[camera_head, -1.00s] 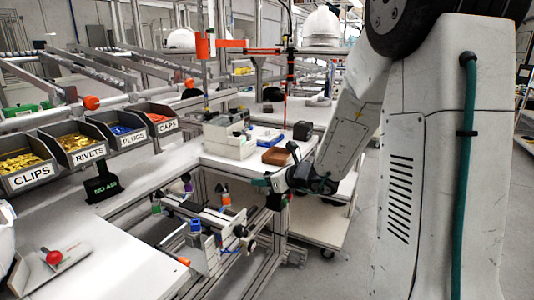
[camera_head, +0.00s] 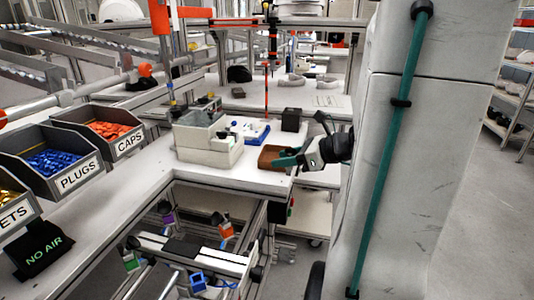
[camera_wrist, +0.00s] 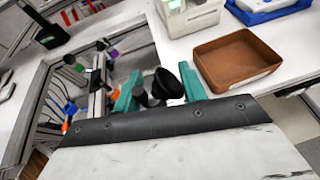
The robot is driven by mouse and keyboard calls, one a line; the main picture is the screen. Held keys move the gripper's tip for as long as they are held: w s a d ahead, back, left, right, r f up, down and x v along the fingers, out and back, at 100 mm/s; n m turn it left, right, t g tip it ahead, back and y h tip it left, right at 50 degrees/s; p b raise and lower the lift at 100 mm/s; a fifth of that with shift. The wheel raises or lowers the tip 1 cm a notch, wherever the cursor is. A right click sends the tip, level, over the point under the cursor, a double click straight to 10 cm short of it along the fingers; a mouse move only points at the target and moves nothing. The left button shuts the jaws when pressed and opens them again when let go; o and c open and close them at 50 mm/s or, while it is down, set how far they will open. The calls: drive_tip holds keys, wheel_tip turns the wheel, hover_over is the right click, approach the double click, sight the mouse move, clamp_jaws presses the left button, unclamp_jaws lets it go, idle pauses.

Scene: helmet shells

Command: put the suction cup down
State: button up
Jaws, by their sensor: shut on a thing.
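My gripper (camera_head: 298,157) has teal fingers and reaches in from the right, over the front right corner of the white bench. In the wrist view my gripper (camera_wrist: 158,92) is shut on the black suction cup (camera_wrist: 166,84), which has a white part below it. The cup is held between the two fingers, clear of any surface I can make out. In the head view I cannot clearly tell the cup from the gripper's dark parts. A shallow brown tray (camera_head: 271,157) lies at the bench edge just left of the fingers. The tray (camera_wrist: 237,62) looks empty in the wrist view.
A grey-white box unit (camera_head: 207,142), a blue tray (camera_head: 254,133) and a dark block (camera_head: 291,119) stand on the bench. Bins labelled PLUGS (camera_head: 62,162) and CAPS (camera_head: 112,137) are at left. A metal frame with clamps (camera_head: 190,247) lies below the bench edge.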

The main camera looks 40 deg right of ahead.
drive_tip(key=w+d, duration=0.2)
drive_tip(key=w, duration=0.1)
drive_tip(key=w+d+f, duration=0.1)
drive_tip(key=w+d, duration=0.1)
drive_tip(key=w, duration=0.2)
drive_tip(key=w+d, duration=0.1)
drive_tip(key=w, duration=0.3)
drive_tip(key=shift+w+d+f, duration=0.15)
drive_tip(key=shift+d, duration=0.25)
drive_tip(key=shift+f, duration=1.7)
drive_tip(key=shift+f, duration=0.15)
drive_tip(key=o, duration=1)
